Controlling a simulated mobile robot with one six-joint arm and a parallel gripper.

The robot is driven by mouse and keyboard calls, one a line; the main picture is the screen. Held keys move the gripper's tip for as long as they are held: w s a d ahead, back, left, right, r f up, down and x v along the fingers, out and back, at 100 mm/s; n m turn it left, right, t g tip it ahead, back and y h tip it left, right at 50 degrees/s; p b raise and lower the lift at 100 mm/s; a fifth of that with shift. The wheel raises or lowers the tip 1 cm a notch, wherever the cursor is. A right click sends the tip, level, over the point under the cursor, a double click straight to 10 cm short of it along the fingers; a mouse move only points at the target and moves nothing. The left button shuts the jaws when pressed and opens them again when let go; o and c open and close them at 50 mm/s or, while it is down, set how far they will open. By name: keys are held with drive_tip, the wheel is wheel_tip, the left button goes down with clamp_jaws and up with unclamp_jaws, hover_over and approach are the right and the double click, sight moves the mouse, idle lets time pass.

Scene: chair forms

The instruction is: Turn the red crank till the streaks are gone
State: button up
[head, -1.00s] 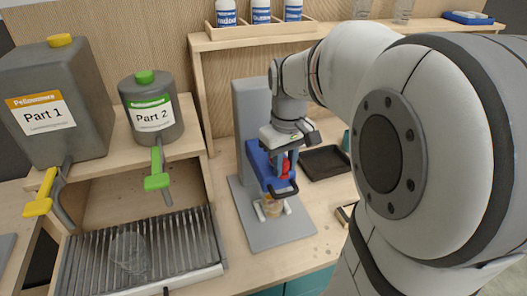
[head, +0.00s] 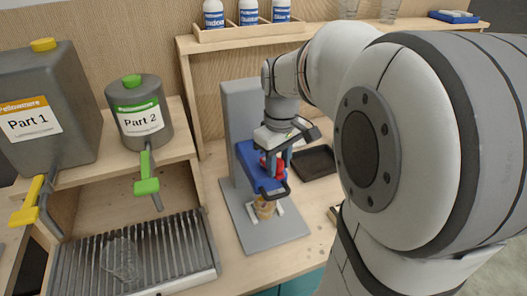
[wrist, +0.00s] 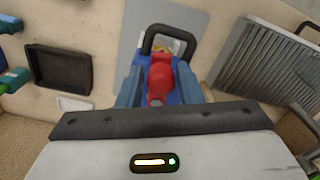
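The red crank (head: 278,168) sits on the blue head of a grey mixing stand (head: 243,125). In the wrist view the red crank (wrist: 160,75) fills the gap between my two blue-grey fingers. My gripper (head: 277,160) points down at the blue head and appears shut on the crank. A small cup (head: 264,208) stands on the stand's base under the head. Its contents look tan in the head view. In the wrist view the mix (wrist: 168,45), partly hidden behind the crank, shows yellowish and reddish patches inside a dark loop handle.
A Part 1 jug (head: 45,105) and a Part 2 jug (head: 140,110) stand on a shelf at left, with a clear cup (head: 120,258) on the ribbed tray below. A black tray (head: 313,163) lies right of the stand. Bottles (head: 248,12) stand in a rack behind.

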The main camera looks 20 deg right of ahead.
drive_tip(key=shift+o, duration=1.4)
drive_tip(key=shift+s, duration=0.1)
wheel_tip(320, 180, up, 8)
drive_tip(key=shift+f, duration=0.1)
